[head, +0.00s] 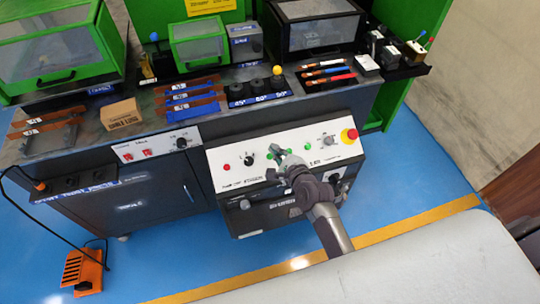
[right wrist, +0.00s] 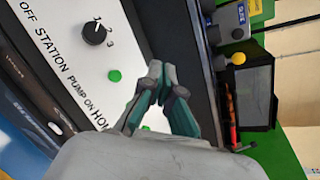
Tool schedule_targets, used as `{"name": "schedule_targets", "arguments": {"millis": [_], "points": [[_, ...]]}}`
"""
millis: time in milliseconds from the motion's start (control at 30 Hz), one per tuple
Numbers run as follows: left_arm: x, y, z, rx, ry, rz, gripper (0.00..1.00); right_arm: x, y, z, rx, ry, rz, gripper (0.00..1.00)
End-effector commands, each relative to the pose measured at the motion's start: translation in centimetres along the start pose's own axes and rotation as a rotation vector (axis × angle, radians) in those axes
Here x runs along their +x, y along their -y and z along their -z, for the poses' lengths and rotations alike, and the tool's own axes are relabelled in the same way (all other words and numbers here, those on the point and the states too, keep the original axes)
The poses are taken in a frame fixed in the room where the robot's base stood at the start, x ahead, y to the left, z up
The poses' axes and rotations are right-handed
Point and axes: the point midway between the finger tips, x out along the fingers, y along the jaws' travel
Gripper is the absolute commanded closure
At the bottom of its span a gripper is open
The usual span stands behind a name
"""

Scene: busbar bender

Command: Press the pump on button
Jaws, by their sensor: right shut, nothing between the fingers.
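The white control panel (head: 232,165) on the front of the bench carries green buttons, a knob and a red emergency stop on yellow. In the right wrist view a green button (right wrist: 115,75) lies beside the printed words "PUMP ON" (right wrist: 82,98). My right gripper (head: 277,153) is shut and empty over the panel among the green buttons. In the right wrist view its fingertips (right wrist: 155,68) meet just right of that button and appear apart from it. The gripper hides part of the panel. My left gripper is out of view.
A black station knob (right wrist: 94,33) sits near the green button. The red emergency stop (head: 349,135) is at the panel's right end. Above the panel, the bench top holds dies and tools (head: 257,92). The blue floor (head: 430,170) right of the bench is clear.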

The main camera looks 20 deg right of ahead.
Motion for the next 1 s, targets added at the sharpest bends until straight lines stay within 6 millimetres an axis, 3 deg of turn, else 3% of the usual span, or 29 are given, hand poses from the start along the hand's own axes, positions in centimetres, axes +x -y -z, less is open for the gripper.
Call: {"name": "schedule_targets", "arguments": {"millis": [267,733,1000], "points": [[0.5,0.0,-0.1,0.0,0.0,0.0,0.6,0.3,-0.4,0.3,-0.003,-0.001,-0.001,1.0],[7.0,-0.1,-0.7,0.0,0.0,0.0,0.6,4.3,-3.5,3.5,-0.004,-0.001,-0.001,1.0],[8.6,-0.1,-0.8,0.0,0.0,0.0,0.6,5.9,-4.5,4.5,-0.005,-0.002,-0.002,1.0]]}}
